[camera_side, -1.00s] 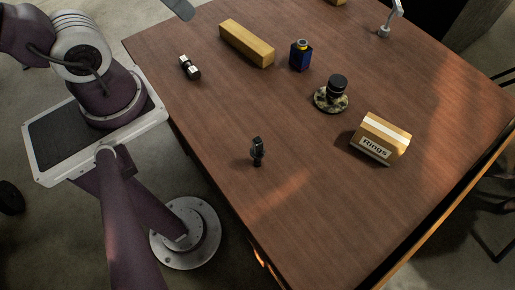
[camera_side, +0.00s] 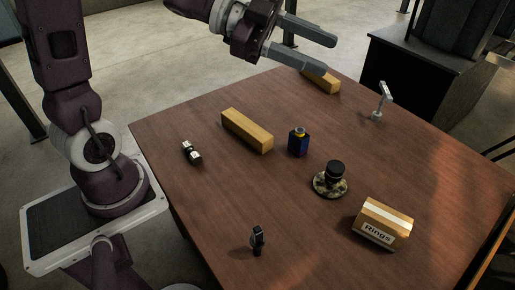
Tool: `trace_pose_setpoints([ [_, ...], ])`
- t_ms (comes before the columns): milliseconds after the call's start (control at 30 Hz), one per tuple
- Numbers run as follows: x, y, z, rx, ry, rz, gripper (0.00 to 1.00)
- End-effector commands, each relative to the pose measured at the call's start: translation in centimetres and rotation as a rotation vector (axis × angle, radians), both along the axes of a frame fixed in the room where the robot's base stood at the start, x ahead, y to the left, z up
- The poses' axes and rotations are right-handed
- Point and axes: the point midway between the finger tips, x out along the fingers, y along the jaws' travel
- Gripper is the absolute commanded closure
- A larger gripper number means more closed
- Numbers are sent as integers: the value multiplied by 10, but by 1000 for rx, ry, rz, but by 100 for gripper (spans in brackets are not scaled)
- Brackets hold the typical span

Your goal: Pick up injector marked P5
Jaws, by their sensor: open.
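A small dark upright part (camera_side: 257,240) stands near the table's front edge. A small black-and-white part (camera_side: 191,152) lies near the left edge. Either could be an injector; no P5 marking is legible on them at this size. My gripper (camera_side: 330,54) is open with two grey fingers pointing right, high above the far side of the table. It seems empty and is well away from both small parts.
The wooden table (camera_side: 290,205) also holds a long yellow block (camera_side: 247,130), another yellow block (camera_side: 321,80), a dark blue container (camera_side: 298,142), a black-topped object on a camouflage-patterned disc (camera_side: 331,184), a "Rings" box (camera_side: 383,222) and a grey stand (camera_side: 381,101). Bare wood lies between them.

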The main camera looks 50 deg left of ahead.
Motion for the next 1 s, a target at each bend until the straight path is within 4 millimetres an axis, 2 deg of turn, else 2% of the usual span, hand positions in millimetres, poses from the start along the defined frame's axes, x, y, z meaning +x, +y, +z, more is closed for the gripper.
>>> trace_pose_setpoints([
  [33, -19, -7, -8, -49, 50, -111, 55],
  [133, -65, -13, -13, -164, 156, -338, 55],
  [233, -109, -7, -8, -285, 271, -540, 55],
  [300, -139, 5, 1, -379, 359, -675, 55],
  [333, -141, 6, -9, -392, 371, -687, 55],
  [567, -141, 4, -105, -384, 365, -680, 55],
  [667, -141, 3, -153, -381, 362, -680, 55],
  [767, -142, 3, -215, -380, 362, -680, 55],
  [800, -142, 3, -243, -378, 361, -680, 55],
  [900, -142, 3, -312, -374, 354, -680, 55],
  [1000, -141, 3, -359, -371, 351, -680, 55],
])
